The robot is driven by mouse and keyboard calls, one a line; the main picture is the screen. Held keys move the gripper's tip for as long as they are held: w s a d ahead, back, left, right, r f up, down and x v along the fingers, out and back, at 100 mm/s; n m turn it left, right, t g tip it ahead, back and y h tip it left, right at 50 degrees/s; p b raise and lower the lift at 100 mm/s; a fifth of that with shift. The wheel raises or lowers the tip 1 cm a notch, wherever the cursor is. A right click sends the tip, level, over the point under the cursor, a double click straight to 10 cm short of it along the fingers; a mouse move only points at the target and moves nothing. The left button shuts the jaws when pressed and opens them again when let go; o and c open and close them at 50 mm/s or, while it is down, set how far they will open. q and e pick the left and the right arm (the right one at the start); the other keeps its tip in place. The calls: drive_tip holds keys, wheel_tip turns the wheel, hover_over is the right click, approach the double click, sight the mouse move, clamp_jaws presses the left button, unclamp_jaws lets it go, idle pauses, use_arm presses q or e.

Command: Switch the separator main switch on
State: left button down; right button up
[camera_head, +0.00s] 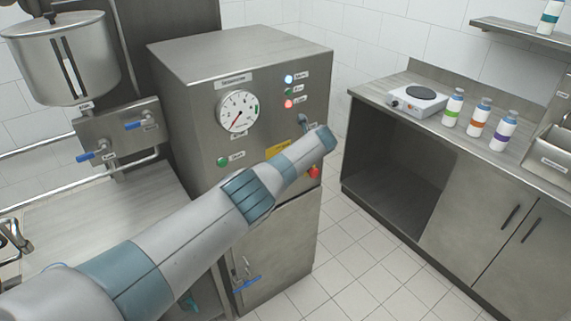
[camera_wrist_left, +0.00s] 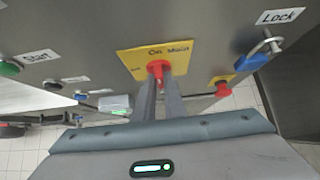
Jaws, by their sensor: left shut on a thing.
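The separator's main switch is a red knob (camera_wrist_left: 156,68) on a yellow plate (camera_wrist_left: 135,62) marked "On" and "Main" in the left wrist view. My left gripper (camera_wrist_left: 163,80) is shut on this knob, one finger on either side. The yellow plate (camera_head: 284,150) also shows in the head view, partly covered by my left arm; the fingers are hidden there. The exact turn of the knob is hard to make out. My right gripper is in neither view.
A blue padlock (camera_wrist_left: 252,60) and a red mushroom button (camera_wrist_left: 223,89) sit near the plate. A green start button (camera_wrist_left: 10,68) is to the left. The steel cabinet (camera_head: 230,52) carries a dial (camera_head: 238,111) and lamps. A counter (camera_head: 430,120) with bottles stands right.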

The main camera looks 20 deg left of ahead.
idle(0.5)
use_arm(q)
drive_tip(key=c, duration=1.8)
unclamp_jaws()
drive_tip(key=shift+r, duration=0.1)
drive_tip(key=shift+b+v, duration=1.05)
drive_tip(key=shift+v, duration=7.5)
drive_tip(key=shift+d, duration=0.15)
